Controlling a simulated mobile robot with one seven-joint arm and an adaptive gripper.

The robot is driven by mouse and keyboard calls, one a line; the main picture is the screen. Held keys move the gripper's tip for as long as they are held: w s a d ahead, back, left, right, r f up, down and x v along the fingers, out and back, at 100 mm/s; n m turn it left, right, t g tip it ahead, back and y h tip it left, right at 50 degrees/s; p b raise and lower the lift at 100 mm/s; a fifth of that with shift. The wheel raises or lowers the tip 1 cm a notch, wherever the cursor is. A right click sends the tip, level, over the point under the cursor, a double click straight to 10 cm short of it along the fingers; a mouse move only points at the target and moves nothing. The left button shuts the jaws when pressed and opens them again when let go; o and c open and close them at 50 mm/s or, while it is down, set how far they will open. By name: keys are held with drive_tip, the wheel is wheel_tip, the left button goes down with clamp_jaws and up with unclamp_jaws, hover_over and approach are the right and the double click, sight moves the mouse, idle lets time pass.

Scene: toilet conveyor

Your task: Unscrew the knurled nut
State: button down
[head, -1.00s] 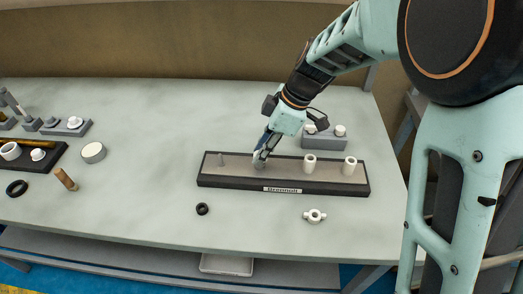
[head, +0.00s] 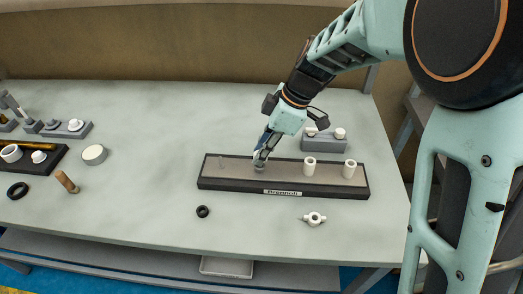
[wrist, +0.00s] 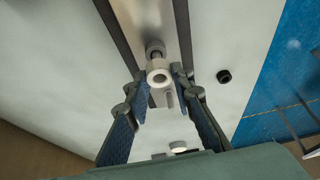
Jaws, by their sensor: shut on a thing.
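My gripper (head: 260,163) reaches down from the upper right to the left half of a dark-edged board (head: 230,186). Its fingers stand around a small grey piece on the board, which I take as the knurled nut (head: 259,169). In the wrist view my gripper (wrist: 160,84) has a blue-padded finger on each side of a pale round piece with a hole in its top (wrist: 159,77). It is shut on this piece. The knurling is too small to make out, and the fingers hide part of the piece in the head view.
Two white cylinders (head: 309,166) (head: 349,169) stand on the board, right of my gripper. A thin grey post (head: 220,161) stands left of it. A black ring (head: 202,211) and a white wing nut (head: 314,218) lie in front. A grey block (head: 322,143) is behind.

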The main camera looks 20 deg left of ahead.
drive_tip(key=shift+r+p, duration=0.7)
drive_tip(key=shift+r, duration=1)
drive_tip(key=shift+d, duration=0.1)
